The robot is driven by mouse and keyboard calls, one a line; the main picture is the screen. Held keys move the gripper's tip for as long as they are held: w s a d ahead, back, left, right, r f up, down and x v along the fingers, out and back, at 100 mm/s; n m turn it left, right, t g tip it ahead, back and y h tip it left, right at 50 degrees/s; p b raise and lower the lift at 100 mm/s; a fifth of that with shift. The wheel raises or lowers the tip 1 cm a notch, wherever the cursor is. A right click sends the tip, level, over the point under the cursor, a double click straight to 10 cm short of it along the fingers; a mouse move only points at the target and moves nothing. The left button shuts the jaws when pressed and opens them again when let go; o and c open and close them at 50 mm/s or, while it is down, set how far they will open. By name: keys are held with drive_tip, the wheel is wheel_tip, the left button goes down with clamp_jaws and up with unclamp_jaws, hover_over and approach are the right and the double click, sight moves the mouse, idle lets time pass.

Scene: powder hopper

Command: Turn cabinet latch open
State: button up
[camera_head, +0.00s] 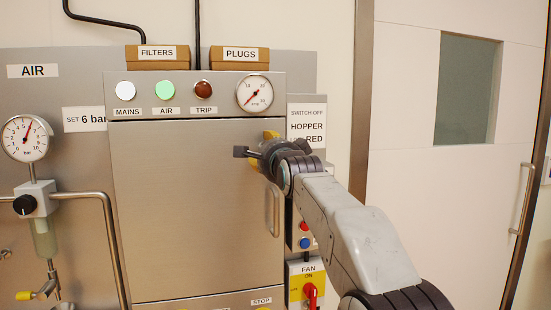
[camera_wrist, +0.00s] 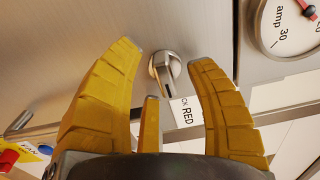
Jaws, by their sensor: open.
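The steel cabinet door (camera_head: 190,210) is shut in the head view, below a row of lamps. The latch (camera_wrist: 165,68) shows in the wrist view as a round metal boss with a short lever and a dark slot. My gripper (camera_wrist: 161,53) has its yellow fingers spread, one on each side of the latch, with a third finger below. The latch sits between the fingertips, and I see no clear contact. In the head view my gripper (camera_head: 262,148) is at the door's upper right edge and hides the latch.
A vertical door handle (camera_head: 275,212) stands out below my gripper. A gauge (camera_head: 254,93) and the red TRIP lamp (camera_head: 203,89) are above. The FAN switch (camera_head: 310,291) and a blue button (camera_head: 305,243) are at lower right. Pipes and an AIR gauge (camera_head: 27,138) stand left.

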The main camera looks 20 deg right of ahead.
drive_tip(key=s, duration=1.1)
drive_tip(key=shift+s, duration=0.1)
